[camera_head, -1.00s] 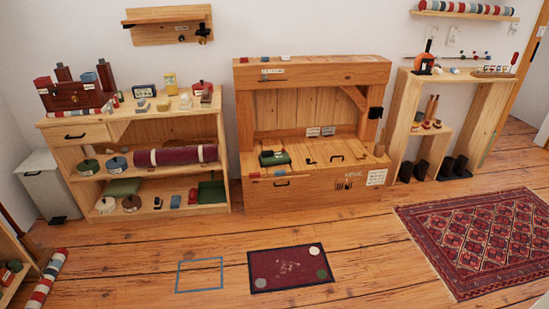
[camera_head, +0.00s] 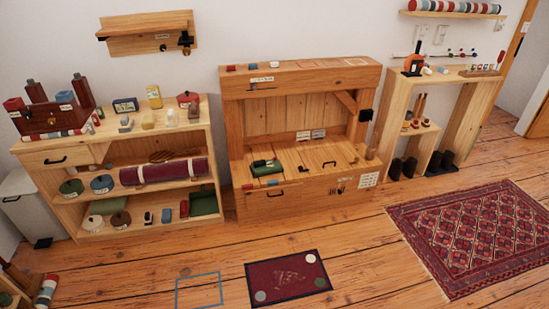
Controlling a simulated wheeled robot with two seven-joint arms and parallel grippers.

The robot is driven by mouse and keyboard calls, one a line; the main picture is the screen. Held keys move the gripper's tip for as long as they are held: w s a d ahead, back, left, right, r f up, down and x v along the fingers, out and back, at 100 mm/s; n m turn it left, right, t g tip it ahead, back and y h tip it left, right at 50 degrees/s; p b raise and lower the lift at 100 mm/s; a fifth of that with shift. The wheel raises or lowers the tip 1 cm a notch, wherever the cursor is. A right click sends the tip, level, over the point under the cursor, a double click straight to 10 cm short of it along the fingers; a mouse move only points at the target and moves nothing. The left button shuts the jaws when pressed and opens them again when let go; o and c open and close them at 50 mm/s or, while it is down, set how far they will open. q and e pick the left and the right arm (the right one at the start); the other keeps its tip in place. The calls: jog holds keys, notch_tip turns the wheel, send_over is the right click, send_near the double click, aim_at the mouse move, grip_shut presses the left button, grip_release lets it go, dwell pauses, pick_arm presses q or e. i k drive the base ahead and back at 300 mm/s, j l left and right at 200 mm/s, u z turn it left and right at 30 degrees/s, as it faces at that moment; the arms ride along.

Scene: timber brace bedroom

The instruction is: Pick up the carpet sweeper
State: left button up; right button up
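I cannot single out the carpet sweeper with certainty. A green block-like object with dark parts (camera_head: 267,168) lies on the seat of the wooden bench (camera_head: 305,195) at the middle, and I cannot tell what it is. A green box or pan (camera_head: 204,202) sits on the bottom shelf of the wooden shelf unit (camera_head: 75,215) at the left. Neither of my grippers is in view.
A dark red mat (camera_head: 288,278) and a blue outlined square (camera_head: 199,290) lie on the floor in front. A patterned rug (camera_head: 470,235) lies at the right. An open wooden stand (camera_head: 455,110) stands against the wall. Bare floor lies between.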

aim_at(262, 167)
jog(key=i+j+z, duration=0.15)
jog(key=i+j, duration=0.2)
jog(key=i, duration=0.15)
jog(key=i+j+z, duration=0.2)
jog(key=i+j, duration=0.25)
jog(key=i+j+z, duration=0.15)
jog(key=i+j, duration=0.35)
jog(key=i+j+z, duration=0.2)
jog(key=i+j, duration=0.3)
jog(key=i+j+z, duration=0.15)
jog(key=i+j, duration=0.25)
jog(key=j, duration=0.25)
